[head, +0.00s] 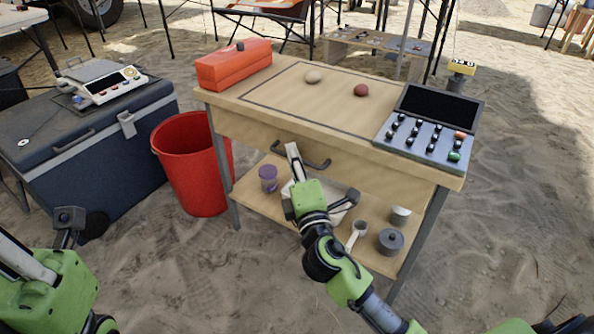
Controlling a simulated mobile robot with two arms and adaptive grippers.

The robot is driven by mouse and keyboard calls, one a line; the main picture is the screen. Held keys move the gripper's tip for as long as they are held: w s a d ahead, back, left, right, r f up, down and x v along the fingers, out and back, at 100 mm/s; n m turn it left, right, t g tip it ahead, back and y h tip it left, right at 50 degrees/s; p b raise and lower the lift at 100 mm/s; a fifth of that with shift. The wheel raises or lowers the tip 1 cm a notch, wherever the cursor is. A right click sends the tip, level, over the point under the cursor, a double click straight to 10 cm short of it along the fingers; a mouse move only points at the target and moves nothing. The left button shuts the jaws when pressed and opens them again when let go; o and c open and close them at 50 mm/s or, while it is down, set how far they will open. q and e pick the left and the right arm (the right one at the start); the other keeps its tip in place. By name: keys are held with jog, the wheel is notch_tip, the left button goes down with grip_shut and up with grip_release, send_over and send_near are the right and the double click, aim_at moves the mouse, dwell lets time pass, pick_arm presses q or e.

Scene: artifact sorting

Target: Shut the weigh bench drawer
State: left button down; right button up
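The weigh bench (260,93) is a pale wooden table on grey legs. Its drawer (256,133) is in the front, under the top, with a dark curved handle (318,164). I see no opening into the drawer from above; whether its front stands slightly out is unclear.
The lower shelf (245,190) holds a purple jar, cups and a grey pot (390,241). A red bucket (190,170) and blue cooler (110,165) stand left.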

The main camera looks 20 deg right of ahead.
jog(key=s+a+f, duration=0.1)
jog(key=s, duration=1)
jog(key=shift+s+a+f, duration=0.2)
jog(key=shift+f, duration=0.05)
